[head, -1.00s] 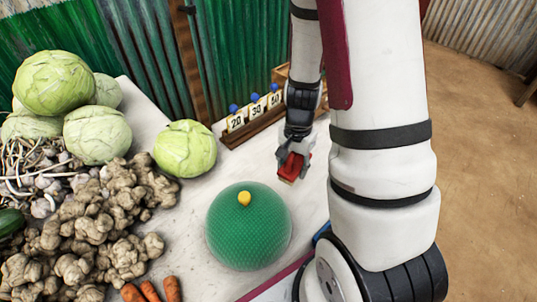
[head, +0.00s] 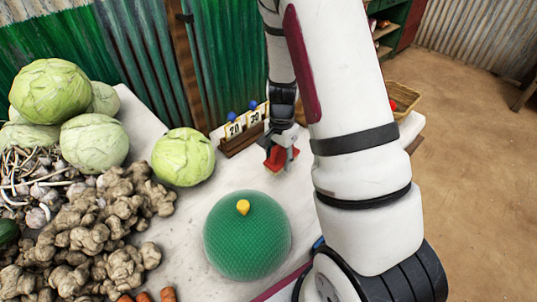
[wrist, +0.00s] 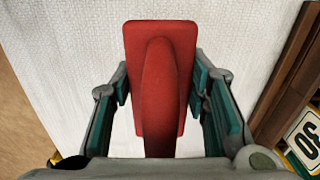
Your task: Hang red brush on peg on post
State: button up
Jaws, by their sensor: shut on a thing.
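The red brush (head: 274,158) is in my gripper (head: 281,160), above the pale table top in the head view. In the wrist view the red brush (wrist: 134,60) lies between the two teal-padded fingers of my gripper (wrist: 160,88), which is shut on it. Its curved handle points toward the wrist camera. A brown wooden post (head: 187,75) stands against the green corrugated wall, left of and behind my gripper. A small dark piece sticks out near its top; I cannot tell if it is the peg.
A green dome with a yellow knob (head: 246,240) stands in front of my gripper. A cabbage (head: 183,157) and number cards in a wooden rack (head: 240,140) are near the post. Ginger (head: 95,220) fills the left. A wicker basket (head: 402,97) is at right.

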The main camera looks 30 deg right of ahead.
jog(key=w, duration=0.5)
jog(key=shift+f, duration=0.25)
jog(key=shift+w+f, duration=0.3)
jog(key=shift+f, duration=0.3)
jog(key=shift+w+f, duration=0.3)
jog(key=shift+f, duration=0.7)
jog(key=shift+f, duration=0.1)
jog(key=o, duration=1.3)
jog(key=shift+o, duration=0.2)
